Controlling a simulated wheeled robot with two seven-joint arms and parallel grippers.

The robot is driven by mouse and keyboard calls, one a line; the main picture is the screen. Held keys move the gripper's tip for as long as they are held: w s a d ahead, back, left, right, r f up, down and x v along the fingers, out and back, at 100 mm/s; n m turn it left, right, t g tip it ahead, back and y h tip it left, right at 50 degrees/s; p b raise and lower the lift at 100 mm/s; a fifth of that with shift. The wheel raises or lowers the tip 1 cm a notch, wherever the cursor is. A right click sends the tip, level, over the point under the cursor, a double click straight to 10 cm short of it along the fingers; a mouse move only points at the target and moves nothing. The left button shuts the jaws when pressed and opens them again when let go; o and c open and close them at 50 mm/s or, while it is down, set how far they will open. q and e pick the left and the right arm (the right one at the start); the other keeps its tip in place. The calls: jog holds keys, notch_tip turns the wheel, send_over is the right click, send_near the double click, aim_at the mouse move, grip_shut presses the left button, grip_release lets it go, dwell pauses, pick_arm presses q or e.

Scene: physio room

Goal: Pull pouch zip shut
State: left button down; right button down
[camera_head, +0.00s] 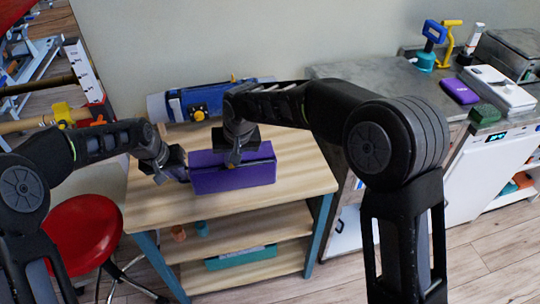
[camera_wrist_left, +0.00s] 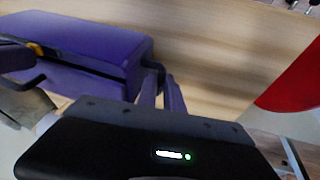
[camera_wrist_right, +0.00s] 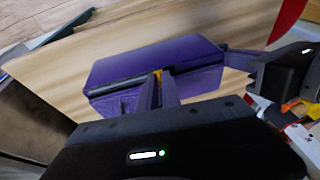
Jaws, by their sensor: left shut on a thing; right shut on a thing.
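The purple pouch (camera_head: 233,180) lies on the wooden table top, its long side facing me. My left gripper (camera_head: 184,175) is shut on the dark tab (camera_wrist_left: 153,76) at the pouch's left end. My right gripper (camera_head: 233,160) comes down from above and is shut on the small orange zip pull (camera_wrist_right: 158,74), near the middle of the zip. The pull also shows in the left wrist view (camera_wrist_left: 36,48). In the right wrist view, a dark gap (camera_wrist_right: 115,86) runs along the zip from the pull towards the end away from my left gripper.
A red stool (camera_head: 82,232) stands left of the table. A grey counter (camera_head: 400,82) stands at the right. The table top (camera_head: 300,185) is bare right of the pouch.

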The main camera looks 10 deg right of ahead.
pick_arm(q)
jog(key=shift+d, duration=0.1)
pick_arm(e)
jog(key=shift+a, duration=1.05)
jog(key=c, duration=1.4)
grip_release()
jog(key=shift+d, duration=0.1)
jog(key=shift+o, duration=0.2)
notch_tip(320, 180, up, 8)
pick_arm(q)
jog(key=c, duration=1.5)
grip_release()
jog(key=shift+r, duration=0.15)
pick_arm(e)
jog(key=shift+r, duration=0.1)
